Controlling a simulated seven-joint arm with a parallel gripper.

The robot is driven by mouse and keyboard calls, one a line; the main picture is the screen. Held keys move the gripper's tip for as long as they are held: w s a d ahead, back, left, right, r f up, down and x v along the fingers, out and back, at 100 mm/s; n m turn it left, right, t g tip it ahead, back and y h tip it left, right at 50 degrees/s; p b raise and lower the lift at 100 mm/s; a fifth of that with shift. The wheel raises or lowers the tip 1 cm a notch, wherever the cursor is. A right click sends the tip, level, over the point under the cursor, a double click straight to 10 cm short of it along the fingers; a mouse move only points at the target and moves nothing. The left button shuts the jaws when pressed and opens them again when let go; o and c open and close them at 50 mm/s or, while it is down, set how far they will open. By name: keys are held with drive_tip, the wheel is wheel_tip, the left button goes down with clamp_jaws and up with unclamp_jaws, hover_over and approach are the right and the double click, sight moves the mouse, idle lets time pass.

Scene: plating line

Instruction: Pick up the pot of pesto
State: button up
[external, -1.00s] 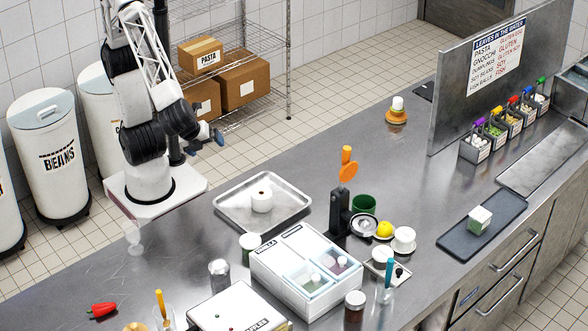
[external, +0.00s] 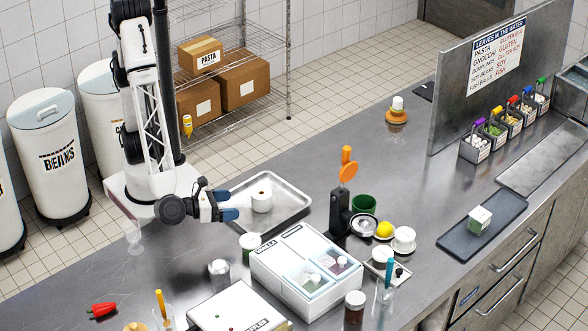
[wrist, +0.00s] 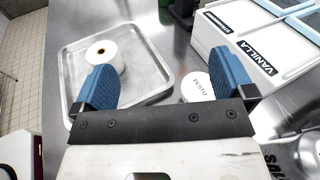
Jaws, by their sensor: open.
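The pot of pesto (external: 250,243) stands on the steel counter between the metal tray and the white vanilla box. It is a small green pot with a white lid. In the wrist view its lid (wrist: 198,86) reads PESTO and lies near the inner side of the right finger, whose edge is close to it in the picture. My gripper (external: 229,207) is open and empty, with blue fingers. It is up and left of the pot in the external view, over the near left part of the tray. In the wrist view the gripper (wrist: 170,88) shows both fingers spread apart.
The metal tray (external: 290,222) holds a white roll (external: 262,197). The white vanilla box (external: 268,275) stands close to the right of the pot. A metal shaker (external: 219,270) is to its lower left. A black stand with an orange utensil (external: 342,210) rises behind the box.

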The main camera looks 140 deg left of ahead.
drive_tip(key=w+d+f+m+t, duration=0.2)
drive_tip(key=w+d+m+t, duration=0.1)
drive_tip(key=w+d, duration=0.1)
drive_tip(key=shift+d+f, duration=0.15)
drive_tip(key=shift+d, duration=0.1)
drive_tip(key=shift+f, duration=0.15)
approach(251, 240)
drive_tip(key=x, duration=0.3)
drive_tip(key=shift+a+f, duration=0.2)
drive_tip(key=shift+x, duration=0.8)
drive_tip(key=shift+x, duration=2.5)
